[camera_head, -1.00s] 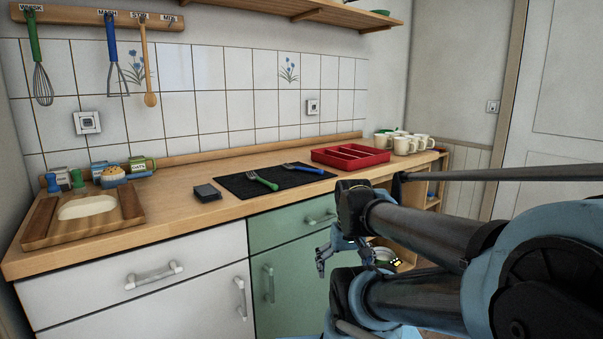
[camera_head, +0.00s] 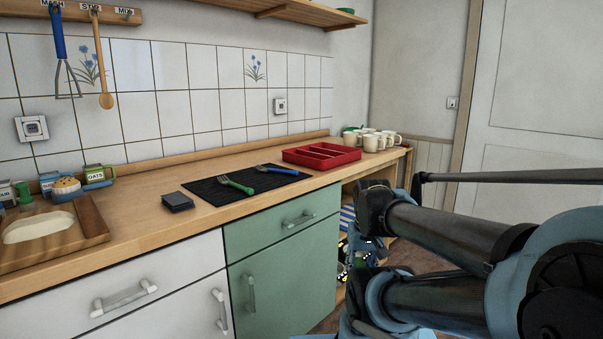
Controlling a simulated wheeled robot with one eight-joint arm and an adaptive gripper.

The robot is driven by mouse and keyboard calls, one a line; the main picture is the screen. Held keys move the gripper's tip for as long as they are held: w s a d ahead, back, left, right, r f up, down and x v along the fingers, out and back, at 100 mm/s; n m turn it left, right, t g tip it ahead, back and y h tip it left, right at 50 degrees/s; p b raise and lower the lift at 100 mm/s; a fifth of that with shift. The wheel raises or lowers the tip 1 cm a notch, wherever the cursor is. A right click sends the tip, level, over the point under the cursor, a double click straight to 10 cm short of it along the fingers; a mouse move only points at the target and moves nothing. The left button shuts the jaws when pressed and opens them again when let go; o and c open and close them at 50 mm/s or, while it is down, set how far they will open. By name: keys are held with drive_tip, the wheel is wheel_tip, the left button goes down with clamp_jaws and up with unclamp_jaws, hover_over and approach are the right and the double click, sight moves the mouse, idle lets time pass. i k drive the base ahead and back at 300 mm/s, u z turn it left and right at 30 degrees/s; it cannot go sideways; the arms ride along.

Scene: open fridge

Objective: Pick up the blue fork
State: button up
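The blue fork (camera_head: 276,169) lies flat on a black ribbed mat (camera_head: 212,191) on the wooden counter, just in front of the red tray. A green-handled utensil (camera_head: 237,185) lies on the same mat, to the left of the fork. My gripper (camera_head: 350,257) is low in front of the counter, below and to the right of the fork and well apart from it. It is small and dark in the picture, partly covered by my arm, and its fingers cannot be made out clearly.
A red divided tray (camera_head: 321,146) stands behind the mat, with several cream mugs (camera_head: 371,143) to its right. A small dark box (camera_head: 177,202) lies left of the mat. The counter edge and green cabinet (camera_head: 284,267) stand before me.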

sight(259, 168)
drive_tip(key=z, duration=0.4)
drive_tip(key=k, duration=1.25)
drive_tip(key=u, duration=0.65)
drive_tip(key=i, duration=0.95)
